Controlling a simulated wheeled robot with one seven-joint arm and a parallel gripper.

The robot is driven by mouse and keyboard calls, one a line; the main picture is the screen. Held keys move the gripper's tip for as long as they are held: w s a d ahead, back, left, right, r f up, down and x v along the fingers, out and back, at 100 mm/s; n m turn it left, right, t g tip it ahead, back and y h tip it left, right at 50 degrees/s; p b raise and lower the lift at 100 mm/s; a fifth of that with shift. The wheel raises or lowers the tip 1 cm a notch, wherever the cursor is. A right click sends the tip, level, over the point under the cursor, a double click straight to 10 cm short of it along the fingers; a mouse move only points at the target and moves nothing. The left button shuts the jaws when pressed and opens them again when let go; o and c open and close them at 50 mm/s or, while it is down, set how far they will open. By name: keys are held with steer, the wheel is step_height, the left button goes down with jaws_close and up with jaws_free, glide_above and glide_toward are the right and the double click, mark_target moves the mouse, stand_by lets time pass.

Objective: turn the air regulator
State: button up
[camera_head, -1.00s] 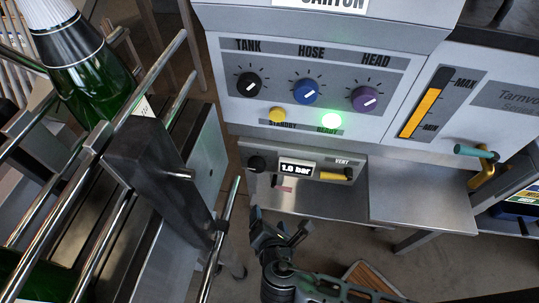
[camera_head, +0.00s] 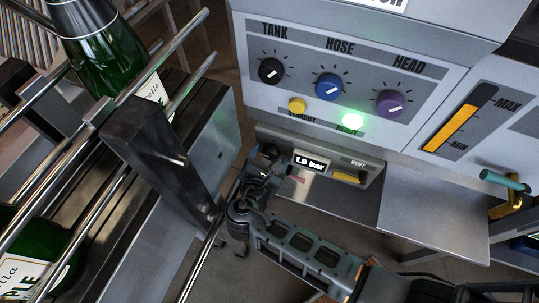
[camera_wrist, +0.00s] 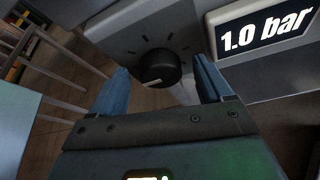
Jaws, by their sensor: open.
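The air regulator is a round black knob (camera_wrist: 159,70) with a pale pointer line, set on a grey panel with tick marks around it. Its display (camera_wrist: 264,30) reads 1.0 bar, and the same display shows in the head view (camera_head: 311,162). My gripper (camera_wrist: 160,88) is open in the wrist view, with one blue-grey finger to the lower left of the knob and one to the lower right. I cannot tell whether either finger touches it. In the head view the knob (camera_head: 270,151) is partly hidden behind my gripper (camera_head: 268,165).
Right of the display is a yellow VENT lever (camera_head: 349,177). Above are TANK (camera_head: 271,71), HOSE (camera_head: 328,87) and HEAD (camera_head: 390,103) knobs and a lit green lamp (camera_head: 352,120). A conveyor with rails and green bottles (camera_head: 100,60) stands at the left.

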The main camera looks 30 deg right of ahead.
steer(key=shift+w+d+f, duration=0.15)
steer(key=shift+w+d, duration=0.1)
steer(key=shift+c, duration=0.4)
steer(key=c, duration=1)
steer(key=shift+o, duration=0.2)
